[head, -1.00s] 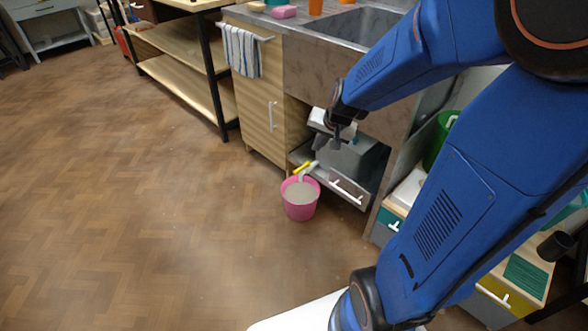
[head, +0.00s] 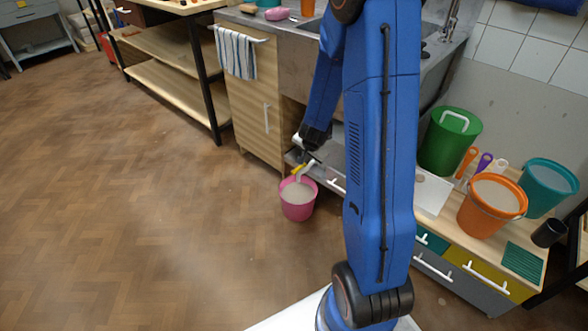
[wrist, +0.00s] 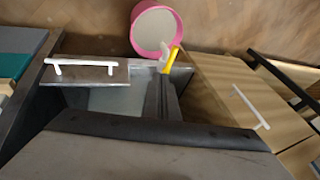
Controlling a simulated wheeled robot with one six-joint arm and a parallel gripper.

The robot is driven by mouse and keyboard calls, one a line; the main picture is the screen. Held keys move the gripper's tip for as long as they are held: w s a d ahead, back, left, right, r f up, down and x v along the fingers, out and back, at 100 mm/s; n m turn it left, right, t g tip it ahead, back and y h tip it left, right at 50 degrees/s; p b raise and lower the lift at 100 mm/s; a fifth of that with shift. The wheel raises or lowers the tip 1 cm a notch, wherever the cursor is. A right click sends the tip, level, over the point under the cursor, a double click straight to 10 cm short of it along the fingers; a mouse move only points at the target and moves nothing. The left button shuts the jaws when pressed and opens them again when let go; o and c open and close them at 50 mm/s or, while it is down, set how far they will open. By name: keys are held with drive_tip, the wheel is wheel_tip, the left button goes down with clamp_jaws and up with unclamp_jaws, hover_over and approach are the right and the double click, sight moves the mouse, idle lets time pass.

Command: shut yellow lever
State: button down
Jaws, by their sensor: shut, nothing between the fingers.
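The yellow lever (head: 298,168) sits by a pale spout (head: 304,174) at the front of the low shelf under the sink. It also shows in the wrist view (wrist: 171,58), just beyond my fingertips. A pink bucket (head: 297,211) stands on the floor below the spout, with pale grey liquid in it. My gripper (head: 305,158) is shut and empty, right beside the lever. In the wrist view its dark fingers (wrist: 164,80) point toward the lever. I cannot tell whether they touch it.
The wooden cabinet (head: 245,100) with a white handle stands left of the shelf. A drawer front (wrist: 95,70) with a white handle is on its other side. A green bucket (head: 449,140) and an orange bucket (head: 492,205) stand at right. The floor at left is clear.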

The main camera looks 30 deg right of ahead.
drive_tip(key=shift+w+d+f, duration=0.1)
drive_tip(key=shift+f, duration=0.35)
approach(300, 167)
wheel_tip(300, 167, down, 5)
drive_tip(key=shift+w+f, duration=0.3)
drive_tip(key=shift+w, duration=0.2)
idle(0.5)
